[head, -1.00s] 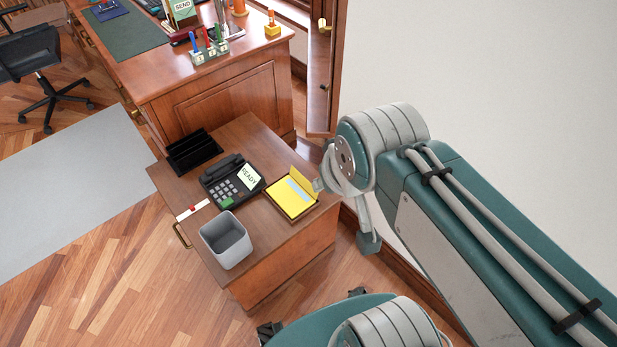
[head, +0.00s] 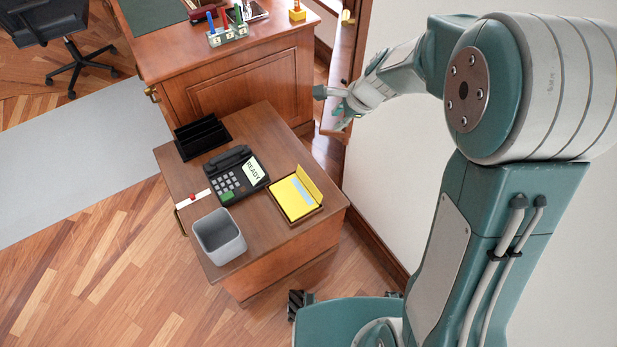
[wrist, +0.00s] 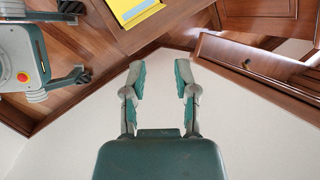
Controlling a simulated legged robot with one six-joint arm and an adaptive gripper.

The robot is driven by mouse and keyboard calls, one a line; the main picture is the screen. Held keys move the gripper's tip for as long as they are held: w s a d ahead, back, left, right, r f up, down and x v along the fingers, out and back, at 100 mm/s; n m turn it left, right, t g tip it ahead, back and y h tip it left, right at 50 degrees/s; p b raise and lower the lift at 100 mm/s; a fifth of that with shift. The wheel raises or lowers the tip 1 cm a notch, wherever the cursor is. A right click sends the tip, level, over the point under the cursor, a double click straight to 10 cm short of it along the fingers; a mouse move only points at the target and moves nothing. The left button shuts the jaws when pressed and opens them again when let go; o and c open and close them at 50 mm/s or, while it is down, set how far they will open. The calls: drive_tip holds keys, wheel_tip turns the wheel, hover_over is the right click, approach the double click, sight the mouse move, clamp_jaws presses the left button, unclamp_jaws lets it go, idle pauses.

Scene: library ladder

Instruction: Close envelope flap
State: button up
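A yellow envelope (head: 291,200) lies on a small tray on the wooden side cabinet. Its flap (head: 309,184) stands up along the right edge, and a pale blue sheet (head: 302,190) shows inside. Part of the envelope shows at the top of the wrist view (wrist: 138,12). My gripper (head: 336,108) is up and to the right of the cabinet, apart from the envelope. In the wrist view my gripper (wrist: 160,78) has its two fingers spread with nothing between them.
The cabinet top (head: 257,253) also holds a phone (head: 237,174), a black sorter (head: 200,137), a grey bin (head: 219,236) and a red-and-white strip (head: 193,199). A large desk (head: 245,80) stands behind. A wooden door (head: 349,60) and wall are close to my arm.

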drive_tip(key=w+a+f+m, duration=0.1)
drive_tip(key=w+f+m, duration=0.25)
drive_tip(key=f, duration=0.35)
drive_tip(key=w+a+f+m, duration=0.15)
drive_tip(key=f+m, duration=0.25)
drive_tip(key=f, duration=0.4)
drive_tip(key=m+g, duration=0.1)
drive_tip(key=m, duration=0.6)
approach(308, 180)
drive_tip(key=shift+n, duration=0.25)
drive_tip(key=x, duration=1)
drive_tip(key=shift+f, duration=0.4)
clamp_jaws()
